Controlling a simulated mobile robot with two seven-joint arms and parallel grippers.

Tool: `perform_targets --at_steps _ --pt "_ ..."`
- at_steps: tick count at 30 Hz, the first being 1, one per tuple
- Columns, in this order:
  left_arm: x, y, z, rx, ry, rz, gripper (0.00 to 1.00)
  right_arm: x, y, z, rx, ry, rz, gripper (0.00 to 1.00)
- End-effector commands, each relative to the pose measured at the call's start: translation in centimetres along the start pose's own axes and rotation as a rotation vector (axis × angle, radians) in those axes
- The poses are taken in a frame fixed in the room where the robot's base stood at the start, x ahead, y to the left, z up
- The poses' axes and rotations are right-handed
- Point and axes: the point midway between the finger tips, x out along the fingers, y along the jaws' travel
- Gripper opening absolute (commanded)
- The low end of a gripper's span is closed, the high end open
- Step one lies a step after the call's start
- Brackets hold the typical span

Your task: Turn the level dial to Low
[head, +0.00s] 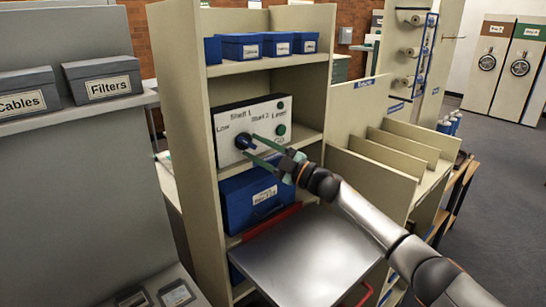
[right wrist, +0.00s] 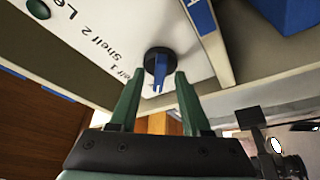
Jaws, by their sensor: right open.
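The level dial (head: 243,142) is a blue knob on a black disc, on the white panel (head: 265,108) in the shelf unit. The panel carries printed labels; Low (head: 223,127) is at the dial's left. My right gripper (head: 251,146) is open at the dial, with its green fingers pointing at the panel. In the right wrist view, the dial's blue handle (right wrist: 159,72) stands between the two fingertips, with a gap on each side. Which label the handle points to, I cannot tell. My left gripper is not in view.
Blue boxes (head: 242,46) stand on the shelf above the panel, and a larger blue box (head: 252,196) below it. A metal cart top (head: 310,255) with a red handle is under my right arm. Cream dividers (head: 395,150) stand to the right. Open floor lies far right.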

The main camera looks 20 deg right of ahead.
Motion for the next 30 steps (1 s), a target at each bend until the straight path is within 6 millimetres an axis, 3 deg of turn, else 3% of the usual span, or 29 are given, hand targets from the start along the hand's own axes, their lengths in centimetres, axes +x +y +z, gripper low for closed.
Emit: perform_targets --at_steps 18,30 --pt "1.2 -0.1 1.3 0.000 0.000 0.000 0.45 -10.8 -0.1 0.2 -0.002 -0.003 -0.002 0.47" --pt "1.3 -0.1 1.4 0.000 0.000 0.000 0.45 -12.1 0.1 0.0 -0.001 -0.001 0.000 0.47"
